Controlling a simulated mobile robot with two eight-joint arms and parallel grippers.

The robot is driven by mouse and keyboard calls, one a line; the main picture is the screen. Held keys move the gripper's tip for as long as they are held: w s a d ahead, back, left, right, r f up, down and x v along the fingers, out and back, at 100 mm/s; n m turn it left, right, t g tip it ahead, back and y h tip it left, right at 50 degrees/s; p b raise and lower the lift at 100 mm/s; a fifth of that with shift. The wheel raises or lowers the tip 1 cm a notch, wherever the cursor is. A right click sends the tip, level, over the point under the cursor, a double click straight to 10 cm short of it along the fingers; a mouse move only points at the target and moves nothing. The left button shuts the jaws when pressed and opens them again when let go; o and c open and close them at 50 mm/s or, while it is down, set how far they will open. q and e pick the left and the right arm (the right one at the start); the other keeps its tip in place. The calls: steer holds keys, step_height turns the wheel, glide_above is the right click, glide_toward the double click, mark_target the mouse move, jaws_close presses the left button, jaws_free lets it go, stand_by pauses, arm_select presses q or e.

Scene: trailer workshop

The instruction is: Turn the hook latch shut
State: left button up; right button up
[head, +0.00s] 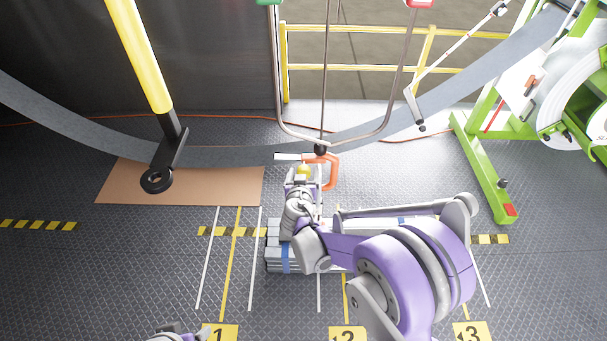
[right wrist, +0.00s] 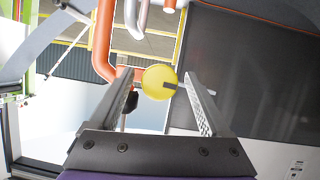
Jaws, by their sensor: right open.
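An orange-red hook (head: 331,172) hangs from a dark ball below a bent metal frame. A round yellow piece (head: 303,170) sits beside it, just left of the hook. In the right wrist view, the yellow disc (right wrist: 158,84) has a dark tab, and the orange hook (right wrist: 104,42) curves at its upper left. My right gripper (right wrist: 160,73) is open, with the disc between its fingertips in the picture; I see gaps on both sides and cannot tell the depth. In the head view, my right gripper (head: 302,178) is at the yellow piece. Part of my left arm shows at the bottom edge; its fingers are not clear.
Grey bars with a blue strap (head: 275,250) lie on the floor beneath my right arm. A grey webbing strap (head: 75,133) sags across the back. A green stand (head: 482,165) is at right.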

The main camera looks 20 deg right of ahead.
jaws_close()
stand_by(0.5)
